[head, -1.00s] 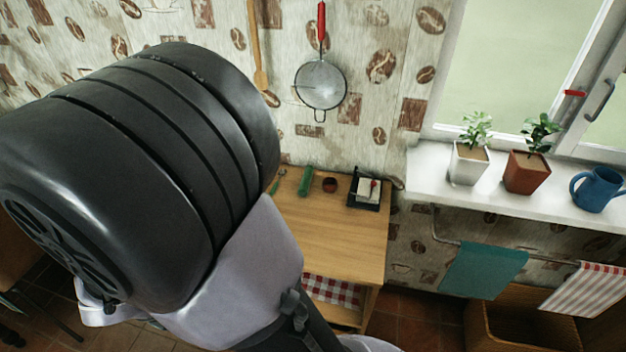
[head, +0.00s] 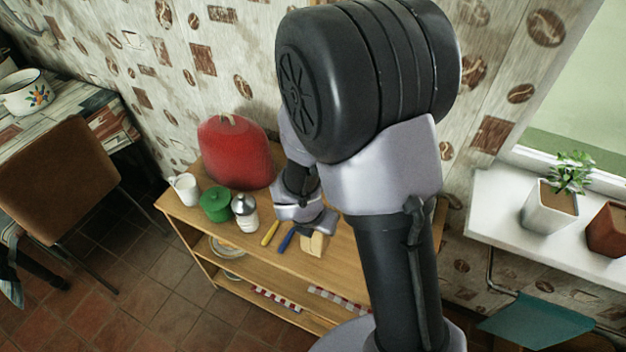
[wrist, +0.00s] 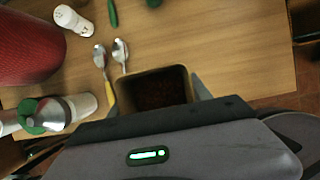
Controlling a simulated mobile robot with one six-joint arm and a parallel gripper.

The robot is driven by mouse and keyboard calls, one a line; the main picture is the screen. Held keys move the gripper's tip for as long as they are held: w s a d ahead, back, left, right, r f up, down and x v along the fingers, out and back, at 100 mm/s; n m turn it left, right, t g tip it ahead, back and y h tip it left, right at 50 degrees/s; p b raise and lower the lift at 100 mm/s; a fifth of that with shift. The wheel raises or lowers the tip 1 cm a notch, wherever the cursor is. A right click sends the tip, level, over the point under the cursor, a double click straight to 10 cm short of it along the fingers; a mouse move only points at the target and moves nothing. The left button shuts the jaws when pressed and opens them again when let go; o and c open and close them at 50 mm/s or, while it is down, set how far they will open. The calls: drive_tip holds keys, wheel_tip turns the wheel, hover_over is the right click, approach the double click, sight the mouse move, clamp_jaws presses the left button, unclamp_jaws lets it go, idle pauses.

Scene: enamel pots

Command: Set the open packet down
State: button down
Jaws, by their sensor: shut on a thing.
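The open packet (head: 314,243) is a tan, box-like packet near the front of the wooden cabinet top (head: 335,262) in the head view. In the wrist view the packet (wrist: 181,72) is open at the top, with dark brown contents inside. My gripper (wrist: 155,92) is shut on it, one finger at each side. In the head view my gripper (head: 306,222) is just behind and above the packet, partly hidden by my arm. The packet's base is hidden, so I cannot tell whether it touches the wood.
A big red dome-shaped thing (head: 235,152), a white mug (head: 185,190), a green pot (head: 215,206) and a metal-topped bottle (head: 245,213) stand left. Yellow-handled (head: 270,234) and blue-handled (head: 288,238) spoons lie close beside the packet. Bare wood (wrist: 240,45) lies to the right in the wrist view.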

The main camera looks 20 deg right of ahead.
drive_tip(key=w+d+f, duration=0.1)
drive_tip(key=w, duration=0.1)
drive_tip(key=w+d+f+b, duration=0.1)
drive_tip(key=w+f, duration=0.1)
drive_tip(key=w+d+f, duration=0.1)
drive_tip(key=w, duration=0.2)
drive_tip(key=shift+d+f+b, duration=0.3)
drive_tip(key=shift+f, duration=0.05)
drive_tip(key=shift+r, duration=0.2)
drive_tip(key=shift+f, duration=0.15)
drive_tip(key=shift+c, duration=2.4)
unclamp_jaws()
